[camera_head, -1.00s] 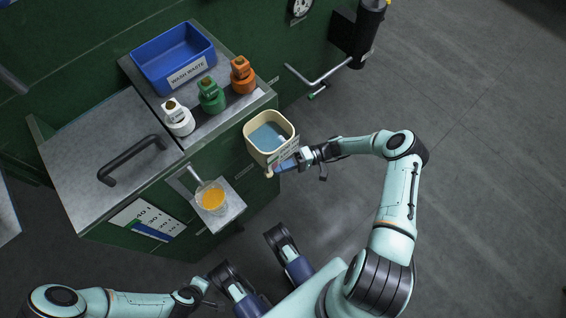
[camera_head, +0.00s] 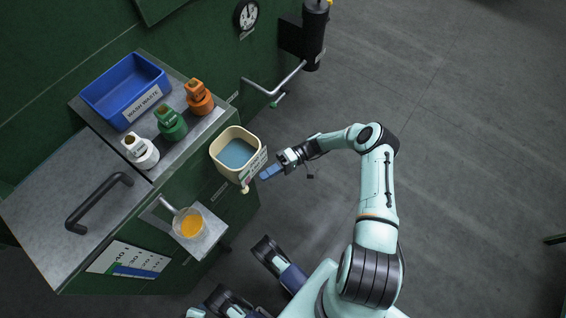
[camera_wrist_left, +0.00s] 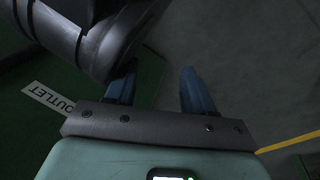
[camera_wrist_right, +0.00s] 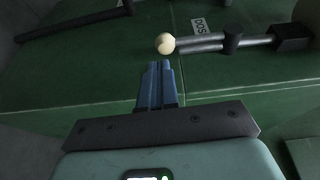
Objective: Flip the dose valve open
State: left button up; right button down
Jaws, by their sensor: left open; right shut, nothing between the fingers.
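The dose valve's lever shows in the right wrist view as a grey rod (camera_wrist_right: 200,43) with a cream ball knob (camera_wrist_right: 165,43). It lies roughly level across the green panel, beside a label reading "DOS". The knob also shows in the head view (camera_head: 246,188), just below the cream tub (camera_head: 216,153). My right gripper (camera_head: 268,172) is shut and empty, right of the tub. In the right wrist view its blue fingertips (camera_wrist_right: 157,65) are just below the knob; whether they touch cannot be told. My left gripper (camera_wrist_left: 157,75) is open and empty in its wrist view.
A small shelf (camera_head: 208,245) holds a cup of orange liquid (camera_head: 190,224). Above are white (camera_head: 140,152), green (camera_head: 171,124) and orange (camera_head: 199,98) containers and a blue wash waste bin (camera_head: 95,100). A bent pipe (camera_head: 275,92) juts out beyond the tub. The floor at right is clear.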

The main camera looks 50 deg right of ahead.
pick_arm(q)
jog(key=shift+s+a+f+g+b, duration=0.1)
jog(key=shift+s+f+g+b, duration=0.25)
jog(key=shift+s+f, duration=0.3)
pick_arm(e)
jog(key=v, duration=0.8)
jog(key=shift+d, duration=0.3)
pick_arm(q)
jog(key=shift+r, duration=0.1)
pick_arm(e)
jog(key=shift+r, duration=0.1)
